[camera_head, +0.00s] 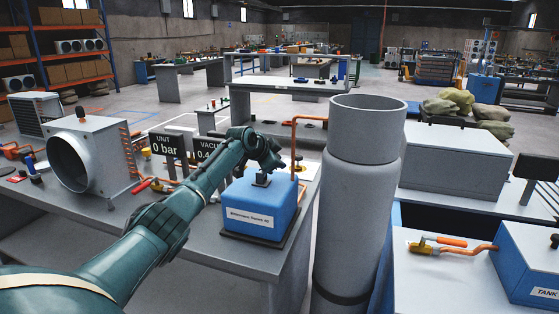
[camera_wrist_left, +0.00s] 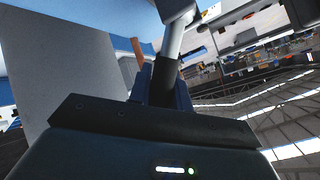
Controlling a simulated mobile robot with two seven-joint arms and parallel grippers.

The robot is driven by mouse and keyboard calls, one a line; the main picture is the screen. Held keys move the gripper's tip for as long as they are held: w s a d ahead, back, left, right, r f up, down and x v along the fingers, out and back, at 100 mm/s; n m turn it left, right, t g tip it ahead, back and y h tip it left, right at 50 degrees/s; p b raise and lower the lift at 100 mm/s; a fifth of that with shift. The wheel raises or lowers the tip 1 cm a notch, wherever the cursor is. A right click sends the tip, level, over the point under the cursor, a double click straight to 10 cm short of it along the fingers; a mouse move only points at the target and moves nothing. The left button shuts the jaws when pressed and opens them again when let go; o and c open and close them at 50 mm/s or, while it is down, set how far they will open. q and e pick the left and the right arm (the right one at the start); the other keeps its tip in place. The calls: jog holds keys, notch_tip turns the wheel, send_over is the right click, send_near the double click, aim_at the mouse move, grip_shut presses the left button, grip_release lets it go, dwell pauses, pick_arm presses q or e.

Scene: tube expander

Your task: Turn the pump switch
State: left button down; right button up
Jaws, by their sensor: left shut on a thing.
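The pump (camera_head: 258,207) is a blue box labelled "Edwards Series 40" on a dark base at the right end of the left table. The small dark pump switch (camera_head: 262,181) stands on its top. My left gripper (camera_head: 266,171) reaches over the pump and is shut on the switch, whose upper part it largely hides. My right gripper is in neither view.
A tall grey cylinder (camera_head: 358,210) stands right of the pump. An orange pipe (camera_head: 294,145) rises behind the pump. Display signs reading "0 bar" (camera_head: 167,148) and "VACU" (camera_head: 210,147) stand left. A blue tank (camera_head: 530,265) is on the right table.

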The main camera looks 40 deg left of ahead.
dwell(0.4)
pick_arm(q)
jog(key=c, duration=1.3)
grip_release()
jog(key=b+v, duration=0.2)
jog(key=v, duration=1.1)
